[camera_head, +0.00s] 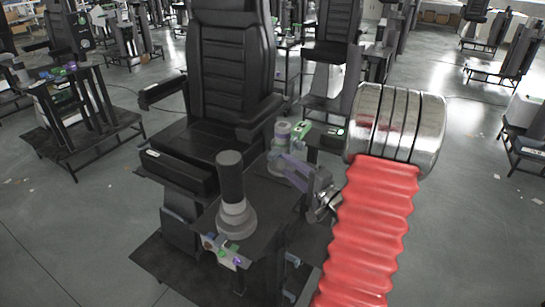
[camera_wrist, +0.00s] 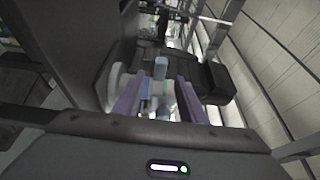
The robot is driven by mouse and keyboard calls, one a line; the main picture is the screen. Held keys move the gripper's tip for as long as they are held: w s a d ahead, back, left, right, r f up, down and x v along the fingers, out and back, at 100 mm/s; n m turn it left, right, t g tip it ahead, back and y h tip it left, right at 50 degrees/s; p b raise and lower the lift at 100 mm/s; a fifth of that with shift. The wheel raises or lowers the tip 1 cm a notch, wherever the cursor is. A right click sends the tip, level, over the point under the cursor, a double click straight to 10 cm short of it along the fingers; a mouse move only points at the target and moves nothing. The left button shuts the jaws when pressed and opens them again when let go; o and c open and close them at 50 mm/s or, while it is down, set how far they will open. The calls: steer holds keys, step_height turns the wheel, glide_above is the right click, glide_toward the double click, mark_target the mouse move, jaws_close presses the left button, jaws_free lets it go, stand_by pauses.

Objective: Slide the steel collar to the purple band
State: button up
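My gripper (camera_head: 288,160) has two purple fingers and reaches from the right to a short grey post (camera_head: 283,130) on a dark stand beside the black chair. A pale grey ring-like part, possibly the steel collar (camera_head: 275,163), sits low around this post, partly behind the fingers. In the wrist view my gripper (camera_wrist: 158,90) has its fingers apart, one on each side of the post (camera_wrist: 160,68). Whether they touch it is unclear. A second, black post (camera_head: 230,175) has a grey stepped ring (camera_head: 236,217) at its foot. I cannot make out a purple band on either post.
The black chair (camera_head: 232,60) stands close behind the posts, its armrest (camera_head: 178,170) to the left. A small panel with green and purple lights (camera_head: 225,254) is on the stand's front. Other stands and chairs fill the background. Grey floor is open at left and right.

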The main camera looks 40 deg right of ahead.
mark_target(276, 157)
steer(key=w, duration=0.8)
steer(key=shift+w+d, duration=0.15)
steer(key=shift+w, duration=0.2)
steer(key=shift+c, duration=0.4)
jaws_close()
